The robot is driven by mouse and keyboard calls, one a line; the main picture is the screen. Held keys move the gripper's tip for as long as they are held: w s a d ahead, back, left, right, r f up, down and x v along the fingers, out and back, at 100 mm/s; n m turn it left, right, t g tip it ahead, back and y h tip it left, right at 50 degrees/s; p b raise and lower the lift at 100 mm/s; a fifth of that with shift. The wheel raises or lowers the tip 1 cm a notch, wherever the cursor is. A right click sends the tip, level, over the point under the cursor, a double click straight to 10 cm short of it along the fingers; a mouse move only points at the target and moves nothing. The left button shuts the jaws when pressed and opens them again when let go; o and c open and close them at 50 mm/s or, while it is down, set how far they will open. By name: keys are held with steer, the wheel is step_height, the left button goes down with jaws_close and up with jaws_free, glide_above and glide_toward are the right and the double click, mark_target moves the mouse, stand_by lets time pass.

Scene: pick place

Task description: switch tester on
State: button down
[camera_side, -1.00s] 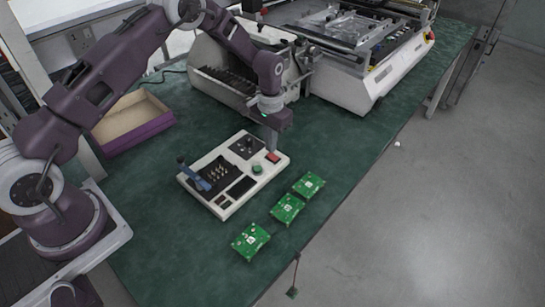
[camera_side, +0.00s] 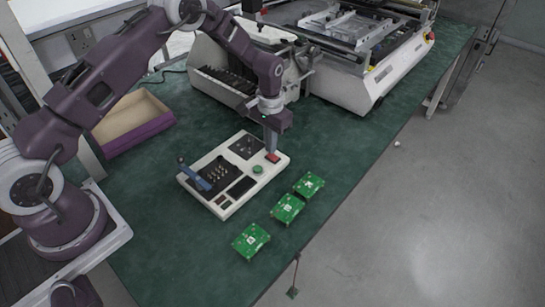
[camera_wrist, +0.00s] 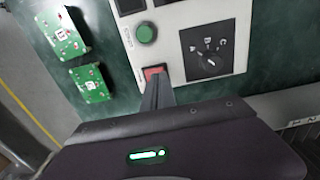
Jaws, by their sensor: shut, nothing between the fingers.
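The tester is a white box (camera_side: 220,196) lying on the green mat in the side view. Its red rocker switch (camera_side: 272,157) is at the right corner, and it also shows in the wrist view (camera_wrist: 155,72). My gripper (camera_side: 271,148) points down with its fingers shut and empty. Its tips are at the red switch and cover part of it in the wrist view (camera_wrist: 157,82). I cannot tell whether they touch or press it. A green button (camera_wrist: 146,33) and a dial marked A, B, C (camera_wrist: 207,58) sit near the switch.
Several green circuit boards (camera_side: 287,208) lie in a row in front of the tester. A blue lever (camera_side: 193,174) stands at its left. A purple-edged tray (camera_side: 133,123) is behind left, and large white machines (camera_side: 355,70) are at the back.

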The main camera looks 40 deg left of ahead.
steer(key=shift+f, duration=0.8)
steer(key=shift+r, duration=3.55)
steer(key=s+r+t, duration=0.1)
steer(key=s+r, duration=0.3)
steer(key=r, duration=0.4)
steer(key=s+d+r+t, duration=0.1)
steer(key=s+r, duration=0.4)
steer(key=r, duration=0.3)
steer(key=s+r+t, duration=0.1)
steer(key=s+r, duration=0.3)
steer(key=r, duration=0.3)
steer(key=s+d+r+t, duration=0.1)
steer(key=s+r+t, duration=0.1)
steer(key=s, duration=1.9)
steer(key=shift+s+r+t, duration=0.15)
steer(key=shift+r+t, duration=0.15)
steer(key=shift+r, duration=0.1)
